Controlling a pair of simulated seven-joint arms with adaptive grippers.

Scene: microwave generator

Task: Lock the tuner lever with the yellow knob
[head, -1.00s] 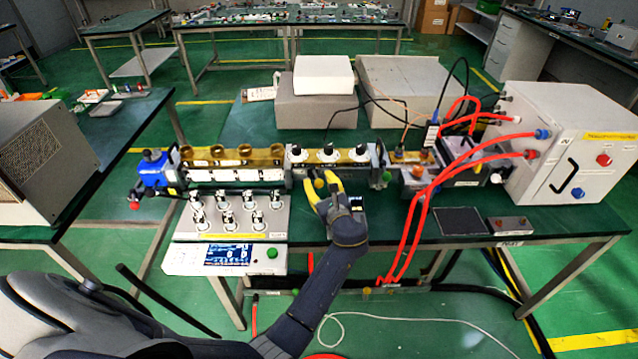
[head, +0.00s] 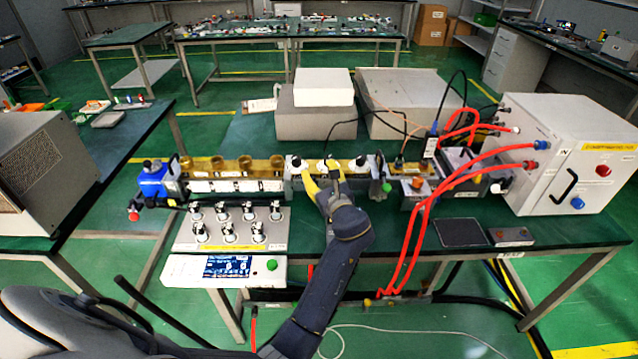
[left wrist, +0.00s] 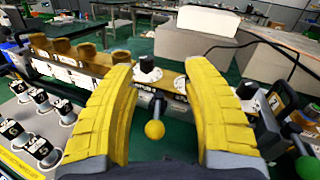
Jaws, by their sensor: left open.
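The yellow knob (left wrist: 155,129) is a small ball on a dark lever stem below the gold tuner section. In the left wrist view it lies between the two yellow fingers, apart from both. In the head view my gripper hides it. My left gripper (head: 321,170) is open, its fingers over the front of the tuner section; it also shows in the left wrist view (left wrist: 163,72). A black-and-white tuner dial (left wrist: 148,70) shows between the fingertips. My right gripper is not in view.
A green knob (head: 387,187) is right of the gripper. A stand with several metal-topped parts (head: 230,242) and a display unit (head: 220,270) are at the left. Red cables (head: 420,220) run down at the right, near a white cabinet (head: 535,185).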

